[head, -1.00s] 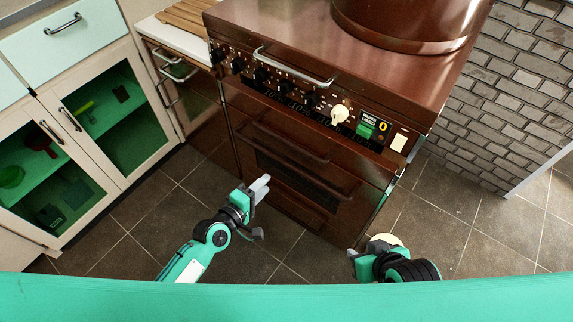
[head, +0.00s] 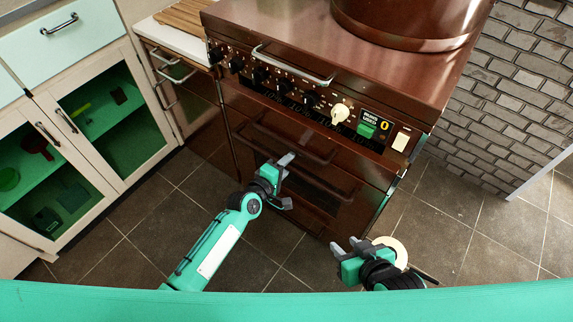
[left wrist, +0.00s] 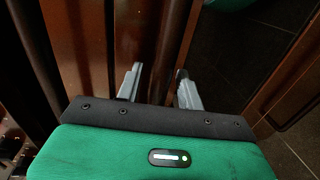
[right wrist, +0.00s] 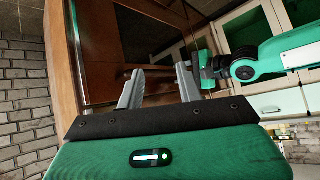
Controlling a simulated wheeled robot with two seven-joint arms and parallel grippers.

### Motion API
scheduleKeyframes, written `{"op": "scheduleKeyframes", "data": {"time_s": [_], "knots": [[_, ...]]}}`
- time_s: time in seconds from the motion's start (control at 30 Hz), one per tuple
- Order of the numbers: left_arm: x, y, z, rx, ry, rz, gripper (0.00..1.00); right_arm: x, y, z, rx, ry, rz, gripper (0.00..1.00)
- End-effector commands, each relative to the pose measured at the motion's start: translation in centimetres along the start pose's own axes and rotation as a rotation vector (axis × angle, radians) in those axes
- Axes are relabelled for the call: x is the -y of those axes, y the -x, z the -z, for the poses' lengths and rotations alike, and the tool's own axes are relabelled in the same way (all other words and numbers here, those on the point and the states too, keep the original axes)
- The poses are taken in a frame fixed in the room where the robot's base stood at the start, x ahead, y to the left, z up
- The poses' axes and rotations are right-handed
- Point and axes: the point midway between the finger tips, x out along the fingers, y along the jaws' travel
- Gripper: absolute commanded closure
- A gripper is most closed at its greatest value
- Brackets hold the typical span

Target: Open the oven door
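The brown oven (head: 300,110) stands in the middle of the head view, its front facing me. Its door (head: 255,150) looks shut, with a dark brown bar handle (head: 300,145) across the top and another bar below. My left gripper (head: 287,181) is open at the oven front, close to these bars. In the left wrist view its two fingers (left wrist: 159,88) are apart before brown upright strips; I cannot tell whether a bar lies between them. My right gripper (head: 347,248) is open and empty, low in front of the oven's right side. Its spread fingers show in the right wrist view (right wrist: 159,88).
A metal rail (head: 292,68) and several knobs line the oven's control panel. A large copper-brown pot or hood (head: 405,25) is on top. Pale cabinets (head: 140,150) with glass doors stand left, a brick wall (head: 500,110) right.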

Motion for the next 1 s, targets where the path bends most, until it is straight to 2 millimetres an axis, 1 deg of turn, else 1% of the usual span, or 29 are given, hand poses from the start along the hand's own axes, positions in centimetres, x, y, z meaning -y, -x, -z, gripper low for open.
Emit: {"op": "scheduleKeyframes", "data": {"time_s": [0.03,0.17,0.2,0.23,0.6,0.77,0.87,1.0], "knots": [[0.0,0.0,0.0,0.0,0.0,0.0,0.62,0.0,0.0,0.0,0.0,0.0,0.0,0.64],[0.0,0.0,0.0,0.0,0.0,0.0,0.88,0.0,0.0,0.0,0.0,0.0,0.0,0.64],[0.0,0.0,0.0,0.0,0.0,0.0,0.95,0.0,0.0,0.0,0.0,0.0,0.0,0.64],[0.0,0.0,0.0,0.0,0.0,0.0,1.0,0.0,0.0,0.0,0.0,0.0,0.0,0.64],[0.3,0.2,0.1,-0.001,-0.001,-0.005,1.0,0.0,-0.2,0.2,-0.024,0.0,0.001,0.64],[0.7,0.6,0.2,-0.003,-0.002,-0.019,1.0,0.5,-0.9,1.5,-0.128,0.004,0.015,0.64],[0.9,1.0,0.2,-0.004,-0.004,-0.033,1.0,0.9,-1.3,2.7,-0.218,0.005,0.026,0.64],[1.4,1.8,0.3,-0.005,-0.005,-0.058,1.0,1.6,-1.5,4.8,-0.38,0.005,0.045,0.64]]}}
